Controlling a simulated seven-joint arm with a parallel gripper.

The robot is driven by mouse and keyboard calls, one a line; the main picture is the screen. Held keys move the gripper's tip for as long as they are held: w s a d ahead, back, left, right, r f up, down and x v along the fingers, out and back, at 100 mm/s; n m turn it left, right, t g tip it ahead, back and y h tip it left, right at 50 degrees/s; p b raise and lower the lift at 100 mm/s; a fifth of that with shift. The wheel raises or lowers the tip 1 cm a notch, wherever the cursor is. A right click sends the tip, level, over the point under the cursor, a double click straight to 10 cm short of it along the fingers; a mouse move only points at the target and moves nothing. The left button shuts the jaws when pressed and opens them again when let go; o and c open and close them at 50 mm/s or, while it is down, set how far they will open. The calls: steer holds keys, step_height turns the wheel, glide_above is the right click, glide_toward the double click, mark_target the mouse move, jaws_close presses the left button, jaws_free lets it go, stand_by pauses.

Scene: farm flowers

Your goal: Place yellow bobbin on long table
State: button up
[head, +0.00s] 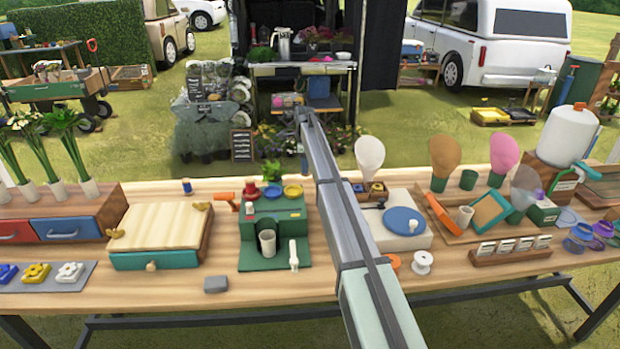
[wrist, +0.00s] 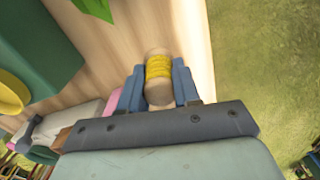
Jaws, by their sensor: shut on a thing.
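The yellow bobbin (wrist: 158,68), with pale wooden ends and yellow thread, sits between the two blue fingers of my gripper (wrist: 158,85) in the wrist view. The gripper is shut on it. Behind it is the pale wooden top of the long table (wrist: 130,38), near the table's far edge. I cannot tell whether the bobbin touches the wood. In the head view the long table (head: 160,285) spans the picture, and my arm reaches across its middle to the far side. I cannot make out the bobbin there.
A green box (head: 272,222) with small dishes and a leafy plant (head: 271,171) stand left of my arm. A wooden case (head: 165,230) and blue bobbin (head: 187,186) are further left. A white board with a blue plate (head: 403,220) is to the right. Bare wood shows along the front.

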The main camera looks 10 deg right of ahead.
steer(key=shift+f, duration=2.25)
steer(key=shift+f, duration=0.1)
steer(key=o, duration=1)
step_height(320, 180, up, 12)
steer(key=shift+s+r, duration=0.1)
steer(key=shift+r, duration=0.05)
